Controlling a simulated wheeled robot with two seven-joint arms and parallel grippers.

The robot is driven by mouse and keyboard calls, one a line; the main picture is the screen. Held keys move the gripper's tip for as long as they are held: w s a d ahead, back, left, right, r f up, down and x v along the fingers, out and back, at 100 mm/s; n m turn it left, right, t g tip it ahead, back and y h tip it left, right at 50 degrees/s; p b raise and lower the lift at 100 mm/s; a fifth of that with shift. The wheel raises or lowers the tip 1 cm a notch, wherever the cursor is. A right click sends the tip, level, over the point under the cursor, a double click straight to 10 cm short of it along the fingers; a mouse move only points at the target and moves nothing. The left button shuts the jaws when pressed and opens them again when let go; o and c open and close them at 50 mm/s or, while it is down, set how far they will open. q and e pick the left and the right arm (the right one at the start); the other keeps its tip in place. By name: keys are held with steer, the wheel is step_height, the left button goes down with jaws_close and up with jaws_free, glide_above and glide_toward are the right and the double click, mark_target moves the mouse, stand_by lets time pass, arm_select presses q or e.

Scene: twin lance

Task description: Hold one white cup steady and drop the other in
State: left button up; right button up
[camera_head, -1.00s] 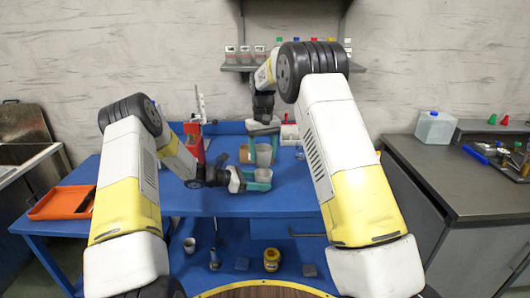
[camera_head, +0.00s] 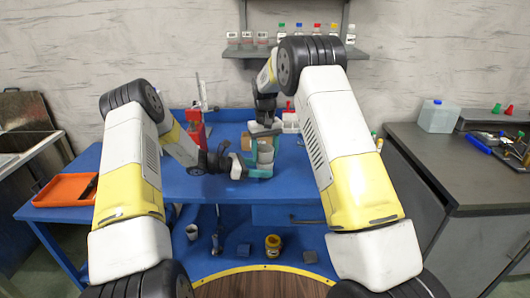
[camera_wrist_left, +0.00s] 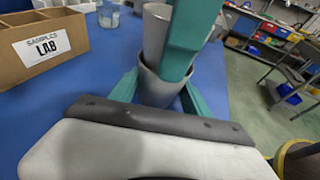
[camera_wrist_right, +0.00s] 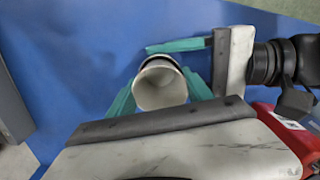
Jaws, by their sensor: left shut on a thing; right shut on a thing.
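Two white cups are stacked in line at the middle of the blue table in the head view. My right gripper (camera_head: 265,138) comes from above and is shut on the upper cup (camera_head: 265,153). My left gripper (camera_head: 260,170) comes from the left and is shut on the lower cup (camera_wrist_left: 160,88). In the left wrist view the upper cup (camera_wrist_left: 156,32) stands over the mouth of the lower one, its bottom seeming to be at or just inside the rim. A teal right finger hides part of this. The right wrist view looks into the upper cup (camera_wrist_right: 161,86).
A cardboard box labelled "SAMPLES LAB" (camera_wrist_left: 45,45) and a clear glass (camera_wrist_left: 108,14) stand near the cups. A red device (camera_head: 195,130) stands behind my left arm. An orange tray (camera_head: 64,190) lies at the table's left end. The front of the blue table is clear.

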steer(key=o, duration=1.4)
step_height(320, 180, up, 12)
arm_select(q)
steer(key=o, duration=1.1)
steer(key=shift+c, duration=0.2)
